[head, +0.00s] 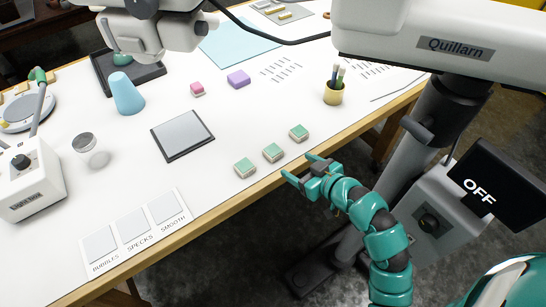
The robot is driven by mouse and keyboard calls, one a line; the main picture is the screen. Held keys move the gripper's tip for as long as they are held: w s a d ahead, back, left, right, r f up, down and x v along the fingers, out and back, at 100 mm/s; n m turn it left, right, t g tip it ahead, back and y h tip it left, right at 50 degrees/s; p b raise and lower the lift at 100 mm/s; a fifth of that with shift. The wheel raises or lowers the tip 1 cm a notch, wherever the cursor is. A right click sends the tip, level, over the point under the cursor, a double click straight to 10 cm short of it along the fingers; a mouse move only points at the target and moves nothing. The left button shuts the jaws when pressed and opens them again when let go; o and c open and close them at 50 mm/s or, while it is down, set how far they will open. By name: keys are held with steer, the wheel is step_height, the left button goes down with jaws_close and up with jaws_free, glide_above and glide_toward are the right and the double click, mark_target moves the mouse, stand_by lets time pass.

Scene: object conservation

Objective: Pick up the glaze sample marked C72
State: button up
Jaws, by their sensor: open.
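Three small green-topped blocks, which look like glaze samples, stand in a slanting row near the table's front edge: a left one (245,168), a middle one (273,152) and a right one (299,132). A pink block (197,89) and a purple block (239,79) stand farther back. No marking is readable on any block, so I cannot tell which is C72. My teal gripper (299,167) is open and empty at the table's front edge. Its fingers point toward the green row, apart from the middle and right blocks.
A dark-rimmed grey pad (182,135) lies behind the row. A card with three squares, BUBBLES, SPECKS and SMOOTH (134,232), lies front left. A blue cup (126,93), a brush pot (333,92) and a light box (32,182) stand around. A white microscope arm (450,45) overhangs the right.

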mark_target(276, 153)
steer(key=shift+b+x, duration=2.9)
steer(key=shift+x, duration=0.65)
steer(key=shift+d+f+p+x, duration=0.15)
steer(key=shift+p+x, duration=0.5)
steer(key=shift+x, duration=0.6)
steer(key=shift+d+f+p+x, duration=0.1)
steer(key=shift+p+x, duration=0.55)
steer(key=shift+x, duration=0.55)
steer(key=shift+w, duration=0.1)
steer(key=c, duration=1.1)
